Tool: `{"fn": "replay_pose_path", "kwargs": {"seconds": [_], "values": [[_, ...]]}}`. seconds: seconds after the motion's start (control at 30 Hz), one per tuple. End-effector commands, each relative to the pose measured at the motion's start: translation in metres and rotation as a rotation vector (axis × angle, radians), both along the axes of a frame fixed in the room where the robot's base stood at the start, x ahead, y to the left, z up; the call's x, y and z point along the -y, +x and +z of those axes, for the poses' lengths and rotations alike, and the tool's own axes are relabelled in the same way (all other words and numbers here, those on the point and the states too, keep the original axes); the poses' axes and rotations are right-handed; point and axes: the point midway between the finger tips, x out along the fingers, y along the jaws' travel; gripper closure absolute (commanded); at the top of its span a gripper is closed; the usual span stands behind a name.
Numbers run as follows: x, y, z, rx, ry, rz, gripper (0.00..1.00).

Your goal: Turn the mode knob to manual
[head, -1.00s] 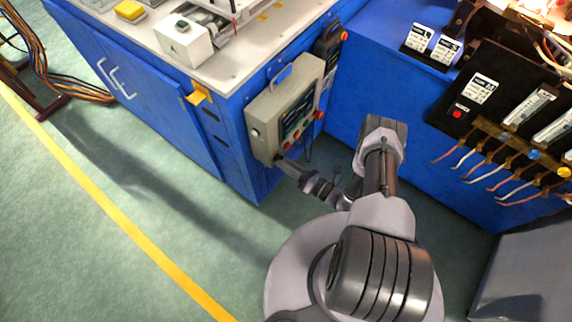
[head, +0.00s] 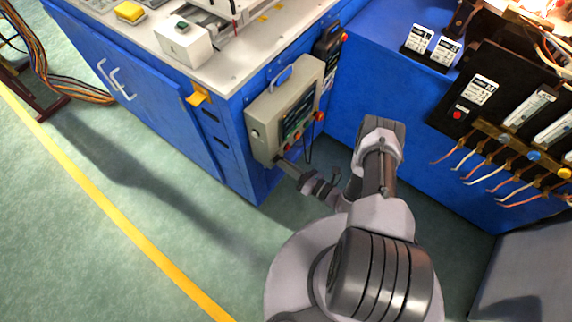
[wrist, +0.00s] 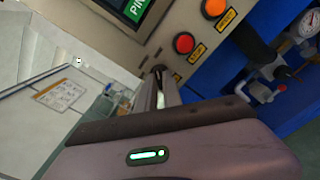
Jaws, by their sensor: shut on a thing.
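The grey control box (head: 262,112) hangs on the side of the blue cabinet, with a screen and several red and orange buttons on its face. My gripper (head: 281,161) is at the box's lower front corner. In the wrist view, my gripper (wrist: 158,78) has its narrow fingers shut at the panel, below the screen and left of the red button (wrist: 184,43). The mode knob is hidden by the fingers, which appear closed around it. Its pointer and the manual mark cannot be read.
An orange button (wrist: 214,8) sits beside the red one. A gauge and valve fittings (wrist: 285,75) are at the right of the wrist view. A black pendant (head: 327,50) hangs beside the box. Green floor (head: 130,190) is open to the left.

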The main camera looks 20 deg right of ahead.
Motion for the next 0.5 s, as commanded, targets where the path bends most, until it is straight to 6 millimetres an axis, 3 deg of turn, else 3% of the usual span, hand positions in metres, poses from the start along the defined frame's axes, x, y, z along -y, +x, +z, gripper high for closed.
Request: {"fn": "replay_pose_path", "kwargs": {"seconds": [0.5], "values": [[-0.0001,-0.0003,-0.0003,0.239,-0.331,0.001,1.0]]}}
